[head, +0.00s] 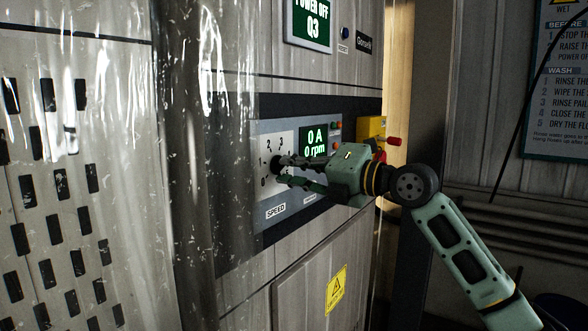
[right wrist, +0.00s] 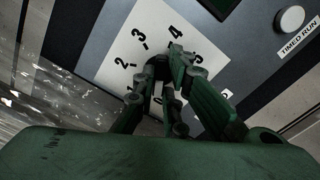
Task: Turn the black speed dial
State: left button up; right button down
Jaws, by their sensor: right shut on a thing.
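The black speed dial (head: 275,164) sits on a white scale plate (head: 268,150) marked with numbers, above a SPEED label, on the column's control panel. My right gripper (head: 283,171) reaches in from the right, and its fingers are closed around the dial. In the right wrist view the fingers (right wrist: 165,76) cover most of the dial, and numbers show on the plate (right wrist: 120,62) around them. The dial's pointer is hidden, so I cannot tell its setting. The green display (head: 314,142) beside it reads 0 A and 0 rpm. My left gripper is not in view.
A white TIMED RUN button (right wrist: 289,19) is on the panel. A yellow box (head: 371,128) with a red handle (head: 394,141) is just behind my right wrist. Clear plastic strips (head: 185,120) hang left of the panel. An upper screen (head: 311,22) reads POWER OFF Q3.

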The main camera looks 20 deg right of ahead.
jog(key=shift+f+n, duration=0.25)
jog(key=shift+n, duration=0.45)
jog(key=c, duration=1.8)
grip_release()
jog(key=shift+r, duration=0.15)
jog(key=v, duration=1.2)
jog(key=shift+d, duration=0.1)
